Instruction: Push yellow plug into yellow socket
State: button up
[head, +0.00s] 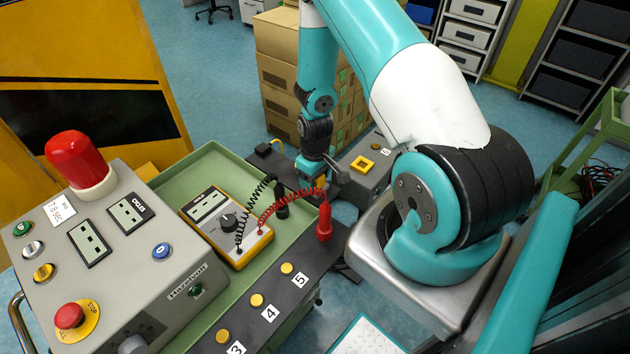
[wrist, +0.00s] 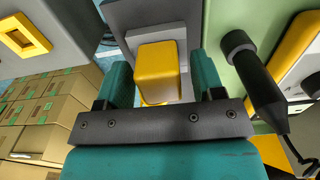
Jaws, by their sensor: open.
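The yellow plug (wrist: 158,72) is a rounded yellow block in the wrist view. It sits between the two teal fingers of my gripper (wrist: 157,82), which are open with a gap on each side of it. In the head view my gripper (head: 312,168) points down beside the dark panel, and its fingers and the plug are largely hidden there. The yellow socket (head: 363,163) is a square yellow frame on a grey box, right of my gripper. It also shows at the upper left of the wrist view (wrist: 24,38).
A multimeter (head: 225,220) with coiled leads lies in the green tray. A red probe (head: 324,221) and a black probe (head: 281,197) stand close to my gripper; the black one shows in the wrist view (wrist: 252,78). Cardboard boxes (head: 283,75) are stacked behind.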

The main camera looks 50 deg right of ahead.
jog(key=shift+c, duration=0.3)
jog(key=c, duration=0.9)
jog(key=shift+o, duration=0.2)
jog(key=shift+r+p, duration=0.3)
jog(key=shift+r, duration=0.1)
jog(key=shift+r+p, duration=1.65)
jog(key=shift+r, duration=0.6)
jog(key=shift+d, duration=0.1)
